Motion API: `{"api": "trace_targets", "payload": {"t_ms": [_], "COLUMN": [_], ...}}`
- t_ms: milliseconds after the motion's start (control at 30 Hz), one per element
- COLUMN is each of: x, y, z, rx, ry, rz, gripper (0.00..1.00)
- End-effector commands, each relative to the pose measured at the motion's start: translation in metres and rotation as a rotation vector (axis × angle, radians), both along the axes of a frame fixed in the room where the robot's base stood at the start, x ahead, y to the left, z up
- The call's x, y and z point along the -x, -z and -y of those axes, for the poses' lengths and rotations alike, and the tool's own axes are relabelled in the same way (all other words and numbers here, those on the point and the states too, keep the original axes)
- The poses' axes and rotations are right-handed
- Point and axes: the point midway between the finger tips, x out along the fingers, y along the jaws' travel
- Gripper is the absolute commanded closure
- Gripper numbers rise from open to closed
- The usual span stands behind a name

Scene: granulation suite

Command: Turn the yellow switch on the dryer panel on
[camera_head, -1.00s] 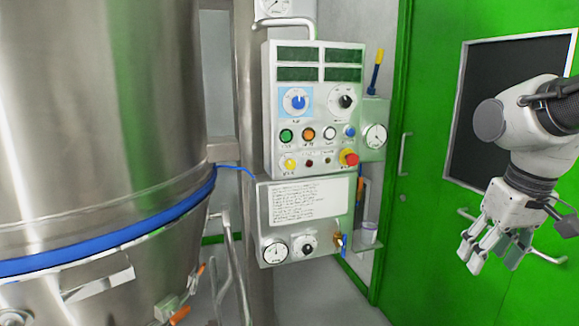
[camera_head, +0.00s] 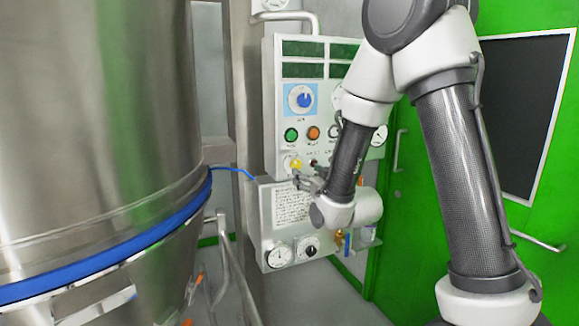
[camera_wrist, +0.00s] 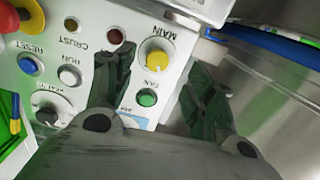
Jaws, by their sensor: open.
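The dryer panel (camera_head: 272,108) is a pale upright box, partly covered by my arm in the head view. Its yellow switch (camera_head: 292,163) sits at the lower left, beside my gripper (camera_head: 302,179). In the wrist view, the yellow switch (camera_wrist: 157,59) is a round knob on a white plate marked MAIN. My gripper (camera_wrist: 162,68) is open there, with one dark finger on each side of the switch in the picture. I cannot tell whether either finger touches it. The gripper holds nothing.
In the wrist view, a green FAN button (camera_wrist: 147,98) is close to the yellow switch. A blue button (camera_wrist: 28,65) and a red knob (camera_wrist: 22,16) are farther left. A large steel vessel (camera_head: 90,120) stands left of the panel in the head view.

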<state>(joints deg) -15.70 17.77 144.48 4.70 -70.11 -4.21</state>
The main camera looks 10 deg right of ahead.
Motion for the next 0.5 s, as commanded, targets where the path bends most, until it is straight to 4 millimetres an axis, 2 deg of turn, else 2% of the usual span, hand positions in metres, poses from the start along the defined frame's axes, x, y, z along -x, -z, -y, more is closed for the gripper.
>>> {"api": "trace_targets", "payload": {"t_ms": [167, 500], "x": [-0.011, -0.064], "y": [-0.01, -0.01], "z": [-0.002, -0.013], "rx": [-0.004, -0.004], "ry": [0.001, 0.0], "rz": [0.042, 0.04], "gripper": [0.45, 0.45]}}
